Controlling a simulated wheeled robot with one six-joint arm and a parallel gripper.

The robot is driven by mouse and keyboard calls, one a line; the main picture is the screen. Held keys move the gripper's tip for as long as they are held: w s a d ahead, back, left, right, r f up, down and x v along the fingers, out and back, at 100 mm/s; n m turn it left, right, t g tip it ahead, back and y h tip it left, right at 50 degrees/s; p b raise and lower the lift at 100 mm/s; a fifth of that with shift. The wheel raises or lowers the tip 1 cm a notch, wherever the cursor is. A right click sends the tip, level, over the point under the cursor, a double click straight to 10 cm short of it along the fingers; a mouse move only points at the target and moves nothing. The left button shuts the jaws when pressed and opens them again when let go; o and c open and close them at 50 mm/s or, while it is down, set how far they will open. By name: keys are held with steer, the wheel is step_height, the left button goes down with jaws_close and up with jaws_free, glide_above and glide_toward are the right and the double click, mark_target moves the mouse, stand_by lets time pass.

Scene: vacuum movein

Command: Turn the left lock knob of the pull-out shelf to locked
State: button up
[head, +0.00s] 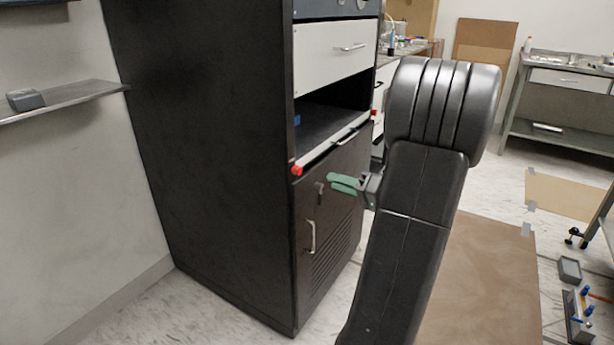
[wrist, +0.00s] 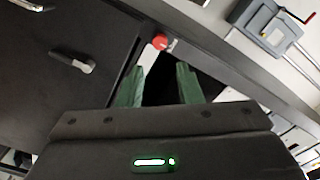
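The left lock knob (head: 297,170) is a small red knob at the left end of the pull-out shelf's pale front edge (head: 322,154), on a dark cabinet. It also shows in the wrist view (wrist: 160,41), just beyond the fingertips and roughly between them. I cannot read the knob's turn. A second red knob (head: 373,114) sits at the shelf's right end. My gripper (head: 332,183) has green fingers, to the right of and slightly below the left knob in the head view. In the wrist view my gripper (wrist: 158,68) is open and empty, apart from the knob.
Below the shelf is a cabinet door with a handle (head: 311,236) and a small latch (head: 319,187). A white drawer (head: 334,53) is above the shelf opening. A wall shelf (head: 70,98) with a grey device (head: 25,100) is at left. Floor shows in front of the cabinet.

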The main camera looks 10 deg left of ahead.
mark_target(300, 171)
steer(key=b+x, duration=0.1)
steer(key=x, duration=0.9)
steer(key=shift+a, duration=0.15)
jaws_close()
